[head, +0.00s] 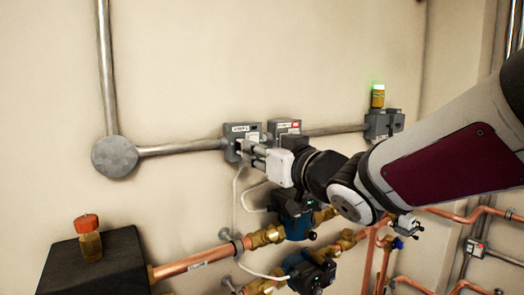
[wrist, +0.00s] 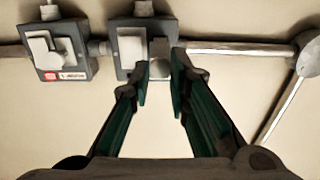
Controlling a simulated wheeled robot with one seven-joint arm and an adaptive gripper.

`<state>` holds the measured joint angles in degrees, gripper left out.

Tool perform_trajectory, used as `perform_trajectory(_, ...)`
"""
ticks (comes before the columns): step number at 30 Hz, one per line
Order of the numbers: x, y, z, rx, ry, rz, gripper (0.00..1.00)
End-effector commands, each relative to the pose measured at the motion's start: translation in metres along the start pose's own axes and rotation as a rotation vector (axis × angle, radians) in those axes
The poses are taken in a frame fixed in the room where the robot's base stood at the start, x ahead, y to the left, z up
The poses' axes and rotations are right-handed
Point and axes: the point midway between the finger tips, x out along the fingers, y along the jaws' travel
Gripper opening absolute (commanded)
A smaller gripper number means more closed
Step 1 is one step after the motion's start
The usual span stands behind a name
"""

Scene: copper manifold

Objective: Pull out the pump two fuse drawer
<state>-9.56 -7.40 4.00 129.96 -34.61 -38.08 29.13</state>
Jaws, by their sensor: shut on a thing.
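Two grey fuse boxes are mounted on the wall. The left box (head: 231,131) has a white label too small to read, and it also shows in the wrist view (wrist: 125,36). My gripper (head: 248,152) is at the lower right of this box. In the wrist view its fingertips (wrist: 159,72) are on either side of a small grey fuse drawer (wrist: 160,66) on that box, shut on it. How far the drawer stands out of the box I cannot tell. The fingers partly hide the box front.
The other fuse box (head: 286,126), with a red mark, is close beside on the right. Conduit (head: 180,147) runs to a round junction box (head: 115,157). Copper pipes (head: 200,262), blue pumps (head: 296,226) and a white cable (head: 235,195) are below. A green-lit beacon (head: 378,96) is at right.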

Motion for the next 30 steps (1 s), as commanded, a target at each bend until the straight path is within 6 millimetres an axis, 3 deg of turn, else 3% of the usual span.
perform_trajectory(2,-0.001,0.000,0.001,-0.001,-0.002,0.000,0.00)
perform_trajectory(3,-0.001,0.000,0.001,-0.001,-0.002,0.000,0.26)
perform_trajectory(5,-0.001,0.000,0.001,-0.001,-0.002,0.000,0.37)
perform_trajectory(17,-0.006,0.000,0.000,-0.002,0.000,0.001,0.37)
perform_trajectory(20,-0.018,0.000,0.000,-0.004,0.000,0.000,0.37)
perform_trajectory(30,-0.083,-0.001,-0.001,-0.002,0.002,0.001,0.37)
